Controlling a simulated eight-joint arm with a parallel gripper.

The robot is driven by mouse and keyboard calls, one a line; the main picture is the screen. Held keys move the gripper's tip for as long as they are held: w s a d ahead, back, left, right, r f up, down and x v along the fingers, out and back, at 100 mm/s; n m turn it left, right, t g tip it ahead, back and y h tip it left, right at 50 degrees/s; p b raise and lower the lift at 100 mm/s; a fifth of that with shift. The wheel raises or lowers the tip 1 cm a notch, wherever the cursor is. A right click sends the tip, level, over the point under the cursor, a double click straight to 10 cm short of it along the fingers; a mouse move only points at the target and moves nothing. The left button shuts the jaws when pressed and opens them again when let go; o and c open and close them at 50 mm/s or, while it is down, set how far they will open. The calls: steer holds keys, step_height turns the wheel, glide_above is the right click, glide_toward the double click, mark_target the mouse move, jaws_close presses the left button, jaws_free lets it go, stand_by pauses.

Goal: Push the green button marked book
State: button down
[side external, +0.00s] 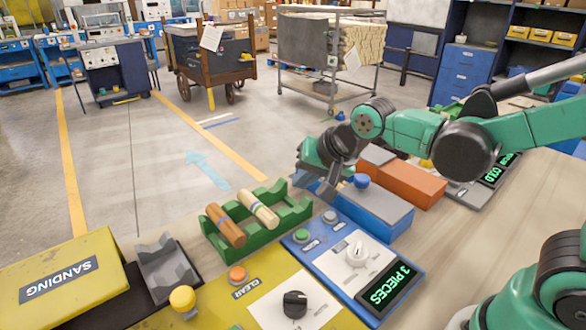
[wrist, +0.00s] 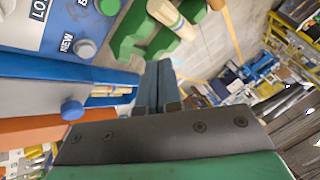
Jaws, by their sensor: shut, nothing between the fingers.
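The green button (side external: 302,236) sits at the far left corner of the blue panel (side external: 416,268). In the wrist view the green button (wrist: 108,5) is cut by the top edge, beside a label of which only "B" shows. A grey button (side external: 330,217) lies right of it; in the wrist view this grey button (wrist: 84,48) is beside "NEW". My gripper (side external: 326,192) is shut and empty, its fingers pointing down beyond the grey button, by the left end of a blue box. The shut fingers also show in the wrist view (wrist: 158,72), apart from the green button.
A green rack (side external: 262,243) holding two wooden pieces stands left of the blue panel. The blue box (side external: 385,207) with a blue knob and an orange box (side external: 412,184) stand close to my gripper. A yellow panel (side external: 222,308) with an orange button lies in front.

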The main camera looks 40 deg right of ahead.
mark_target(303, 234)
steer(key=shift+f, duration=4.4)
steer(key=shift+f, duration=0.15)
steer(key=shift+f, duration=0.25)
steer(key=shift+r, duration=0.15)
steer(key=shift+r, duration=0.3)
steer(key=shift+r, duration=2.5)
